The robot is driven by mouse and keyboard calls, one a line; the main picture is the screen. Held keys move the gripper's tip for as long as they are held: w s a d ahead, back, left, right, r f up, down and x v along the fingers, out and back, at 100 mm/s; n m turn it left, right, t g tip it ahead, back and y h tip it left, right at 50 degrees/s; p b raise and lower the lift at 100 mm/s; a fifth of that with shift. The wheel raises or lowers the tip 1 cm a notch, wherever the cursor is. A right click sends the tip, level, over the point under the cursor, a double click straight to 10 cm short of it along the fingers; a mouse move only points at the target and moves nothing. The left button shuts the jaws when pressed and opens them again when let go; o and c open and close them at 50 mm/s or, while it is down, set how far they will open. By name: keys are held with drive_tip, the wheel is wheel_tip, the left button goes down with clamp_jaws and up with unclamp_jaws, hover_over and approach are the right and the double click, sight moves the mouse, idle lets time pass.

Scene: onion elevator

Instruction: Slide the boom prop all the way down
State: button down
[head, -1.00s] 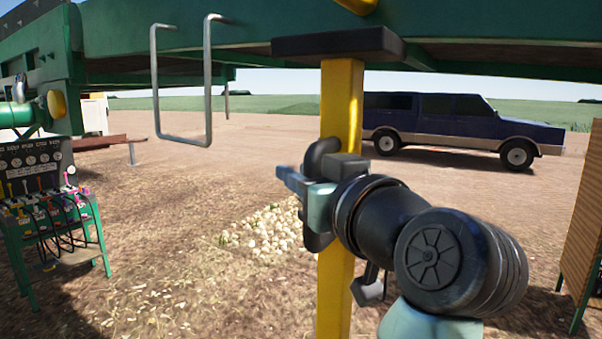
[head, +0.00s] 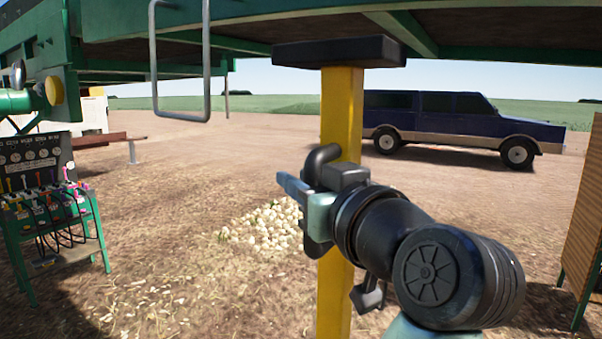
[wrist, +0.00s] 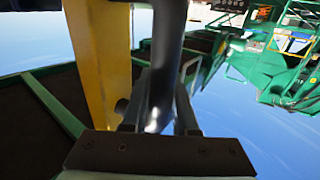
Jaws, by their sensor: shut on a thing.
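The boom prop (head: 341,105) is an upright yellow post with a wide black plate on top, under the green boom (head: 300,18). A dark curved handle (head: 322,160) sits on the post's side. My gripper (head: 312,205) is shut on this handle, in front of the post. In the wrist view, the dark handle (wrist: 165,50) runs between the two fingers, with the yellow post (wrist: 98,60) just left of it. The post's foot is out of frame. I cannot tell whether the top plate touches the boom.
A grey metal loop (head: 180,115) hangs from the boom. A green lever stand (head: 50,205) is at left, and a wooden panel (head: 588,230) at right. A pile of pale onions (head: 265,225) lies behind the post. A blue vehicle (head: 455,120) is farther back.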

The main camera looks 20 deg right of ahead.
wheel_tip(320, 180, down, 25)
drive_tip(key=b, duration=1.7)
drive_tip(key=shift+f, duration=0.25)
drive_tip(key=c, duration=1)
unclamp_jaws()
drive_tip(key=shift+r, duration=0.15)
drive_tip(key=s, duration=0.4)
drive_tip(key=s+b, duration=0.1)
drive_tip(key=s, duration=0.3)
drive_tip(key=s+d+b, duration=0.1)
drive_tip(key=s, duration=0.4)
